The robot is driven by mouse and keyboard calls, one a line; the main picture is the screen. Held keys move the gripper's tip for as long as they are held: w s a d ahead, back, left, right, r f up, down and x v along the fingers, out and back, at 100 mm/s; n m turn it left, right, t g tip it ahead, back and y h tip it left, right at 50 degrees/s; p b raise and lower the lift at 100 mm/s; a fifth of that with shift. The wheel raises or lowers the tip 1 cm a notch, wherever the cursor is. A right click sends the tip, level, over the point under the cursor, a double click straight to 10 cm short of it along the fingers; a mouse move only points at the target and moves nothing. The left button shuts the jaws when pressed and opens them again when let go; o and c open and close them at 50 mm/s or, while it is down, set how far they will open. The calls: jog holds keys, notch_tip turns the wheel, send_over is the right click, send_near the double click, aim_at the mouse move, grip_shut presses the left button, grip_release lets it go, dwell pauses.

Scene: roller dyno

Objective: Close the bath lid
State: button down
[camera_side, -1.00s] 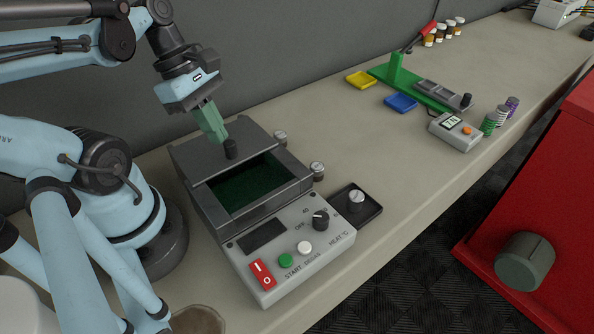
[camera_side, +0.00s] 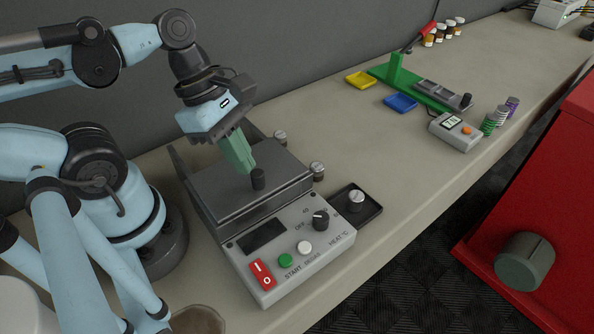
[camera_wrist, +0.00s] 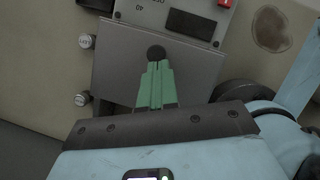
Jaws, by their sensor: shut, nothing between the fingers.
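The bath (camera_side: 235,220) is a grey box with a sloped control panel on the bench. Its flat grey lid (camera_side: 220,188) lies across the top, and no dark green opening shows. A black knob (camera_side: 258,179) stands near the lid's front edge. My gripper (camera_side: 250,168) has shut green fingers, with the tips right behind the knob, at or very near it. The wrist view also shows the lid (camera_wrist: 120,65), the knob (camera_wrist: 156,53) and the fingertips (camera_wrist: 157,68) close against it. Whether they touch is unclear.
The panel has a black dial (camera_side: 320,220), a green button (camera_side: 286,261) and a red switch (camera_side: 263,275). Small jars (camera_side: 317,171) stand along the bath's right side. A black tray (camera_side: 357,203) is at the right.

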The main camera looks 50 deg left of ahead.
jog(key=shift+s, duration=0.1)
jog(key=shift+a+r, duration=0.1)
jog(key=shift+r, duration=0.15)
notch_tip(320, 180, up, 9)
jog(key=m+t+y, duration=0.4)
jog(key=m+t, duration=0.1)
jog(key=m, duration=1.6)
send_over(276, 142)
jog(key=f, duration=0.7)
jog(key=shift+s+a+f, duration=0.1)
jog(key=shift+s+a, duration=0.05)
jog(key=shift+a, duration=0.05)
jog(key=shift+w+a+f+m, duration=0.1)
jog(key=shift+w+m, duration=0.1)
jog(key=shift+m, duration=0.35)
jog(key=shift+w+a+f+m, duration=0.1)
jog(key=shift+w+m, duration=0.05)
jog(key=shift+m, duration=0.4)
